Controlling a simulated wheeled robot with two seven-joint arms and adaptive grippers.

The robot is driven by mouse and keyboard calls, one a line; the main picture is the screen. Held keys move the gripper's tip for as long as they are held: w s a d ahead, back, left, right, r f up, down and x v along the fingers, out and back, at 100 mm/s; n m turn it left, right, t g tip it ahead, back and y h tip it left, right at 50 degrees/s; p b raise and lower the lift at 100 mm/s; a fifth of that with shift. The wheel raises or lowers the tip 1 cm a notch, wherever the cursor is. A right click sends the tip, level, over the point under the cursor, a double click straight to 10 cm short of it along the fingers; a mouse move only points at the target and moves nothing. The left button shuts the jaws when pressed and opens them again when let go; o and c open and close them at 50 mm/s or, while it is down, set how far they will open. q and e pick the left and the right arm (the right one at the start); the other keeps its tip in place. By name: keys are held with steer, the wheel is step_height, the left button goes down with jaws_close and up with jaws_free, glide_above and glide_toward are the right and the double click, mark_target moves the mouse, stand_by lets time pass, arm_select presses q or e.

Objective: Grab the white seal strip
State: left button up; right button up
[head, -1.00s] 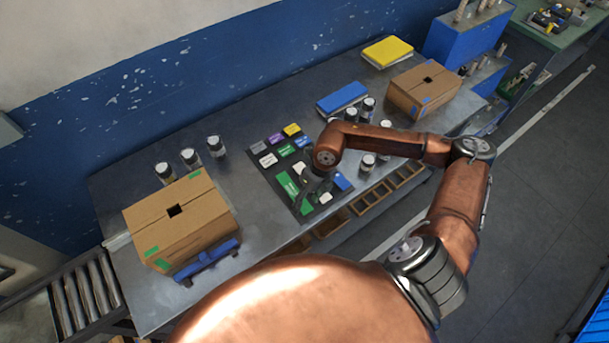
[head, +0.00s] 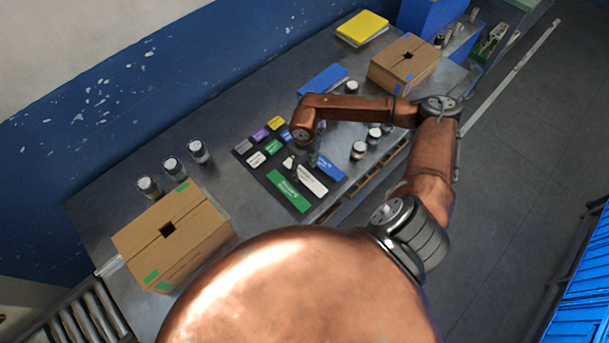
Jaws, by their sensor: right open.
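The white seal strip (head: 312,180) lies on the dark mat (head: 270,185), between a long green strip (head: 288,191) and a blue strip (head: 331,167). Most of its top face is visible. My right gripper (head: 314,157) hangs from the copper arm at the strip's far end. It is open, small and dark, and partly hidden by my wrist. Whether it touches the strip cannot be told. My left gripper is out of view.
Small coloured blocks fill the mat's far part. An open-slotted carton (head: 170,232) stands left with several jars behind it. Another carton (head: 405,62), a blue pad (head: 323,84), a yellow pad (head: 362,28) and jars (head: 359,150) are to the right.

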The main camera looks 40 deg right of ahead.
mark_target(305, 176)
step_height(305, 176, down, 3)
steer(key=shift+d+r, duration=0.1)
steer(key=shift+d, duration=0.05)
steer(key=c, duration=0.6)
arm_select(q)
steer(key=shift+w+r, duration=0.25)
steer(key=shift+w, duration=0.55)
arm_select(e)
steer(key=shift+c, duration=1.3)
